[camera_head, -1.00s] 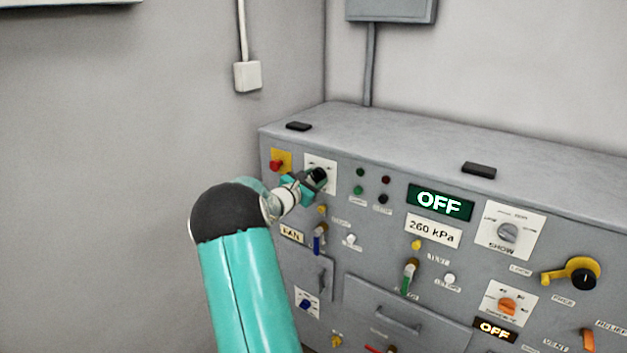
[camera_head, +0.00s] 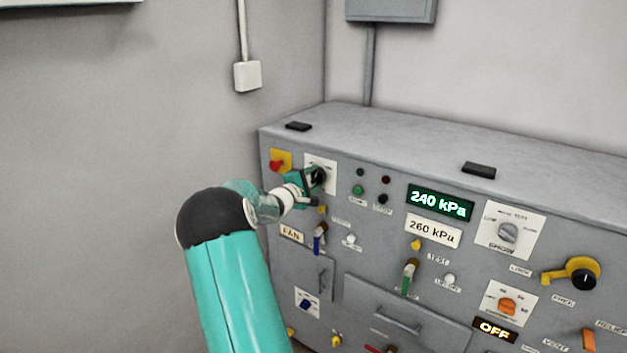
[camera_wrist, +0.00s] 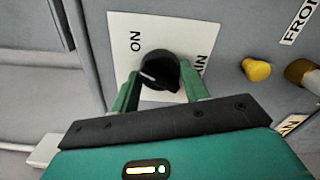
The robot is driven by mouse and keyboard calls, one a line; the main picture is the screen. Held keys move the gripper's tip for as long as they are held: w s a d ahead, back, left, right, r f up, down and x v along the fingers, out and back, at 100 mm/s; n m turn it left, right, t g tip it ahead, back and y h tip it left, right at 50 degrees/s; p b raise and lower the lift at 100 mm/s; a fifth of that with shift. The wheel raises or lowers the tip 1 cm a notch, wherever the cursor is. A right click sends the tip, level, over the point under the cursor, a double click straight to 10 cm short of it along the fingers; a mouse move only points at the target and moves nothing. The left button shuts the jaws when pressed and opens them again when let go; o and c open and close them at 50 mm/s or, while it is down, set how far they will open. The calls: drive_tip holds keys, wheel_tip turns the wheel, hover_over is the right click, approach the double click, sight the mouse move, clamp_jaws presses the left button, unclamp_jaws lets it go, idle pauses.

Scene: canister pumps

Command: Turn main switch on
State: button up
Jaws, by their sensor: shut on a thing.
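The main switch is a black rotary knob (camera_wrist: 160,70) on a white plate (camera_wrist: 195,40). The wrist view shows the word ON at the plate's left and a partly hidden label ending in "IN" at its right. My gripper (camera_wrist: 157,85) has its two green fingers on either side of the knob, shut on it. The knob's white mark points to the left side, near ON. In the head view my gripper (camera_head: 312,182) is at the white plate on the panel's upper left, and hides part of the knob. The upper display (camera_head: 440,204) reads 240 kPa.
A red button on a yellow plate (camera_head: 281,161) is just left of the switch. A lower display (camera_head: 495,330) reads OFF. Several other knobs and levers cover the panel. A wall stands at the left.

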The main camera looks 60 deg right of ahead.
drive_tip(key=m, duration=0.3)
drive_tip(key=shift+m, duration=0.3)
idle(0.3)
drive_tip(key=o, duration=1)
drive_tip(key=w+a, duration=0.2)
drive_tip(key=a, duration=1.1)
drive_tip(key=shift+a, duration=0.35)
